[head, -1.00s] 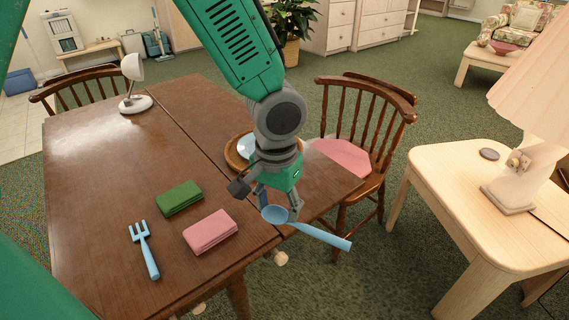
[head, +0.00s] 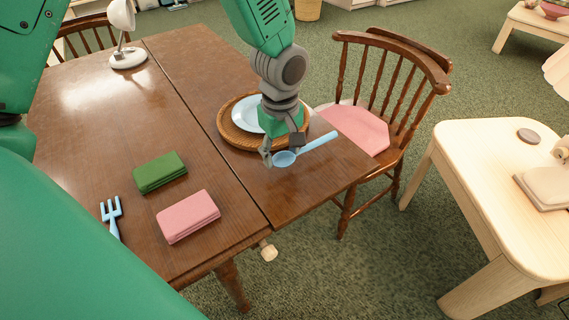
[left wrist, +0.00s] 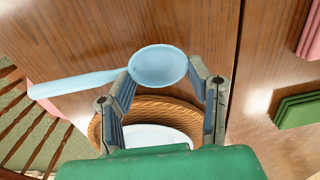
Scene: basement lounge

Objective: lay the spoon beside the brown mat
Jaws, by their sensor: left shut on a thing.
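The light-blue spoon (head: 318,142) is at the near right side of the round brown woven mat (head: 230,131), over the table; I cannot tell whether it touches the wood. My left gripper (head: 283,152) is shut on the spoon near its bowl and partly covers the mat. In the left wrist view, the spoon bowl (left wrist: 159,66) shows between the fingertips of the gripper (left wrist: 163,77), its handle pointing left. The mat (left wrist: 165,102) shows just behind the fingers. A pale plate (head: 246,115) rests on the mat. My right gripper is not in view.
A green folded cloth (head: 160,172), a pink folded cloth (head: 188,216) and a blue fork (head: 111,214) lie on the wooden table (head: 120,150). A white lamp (head: 128,58) stands at the back. A chair with a pink seat (head: 352,128) is close to the table's right edge.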

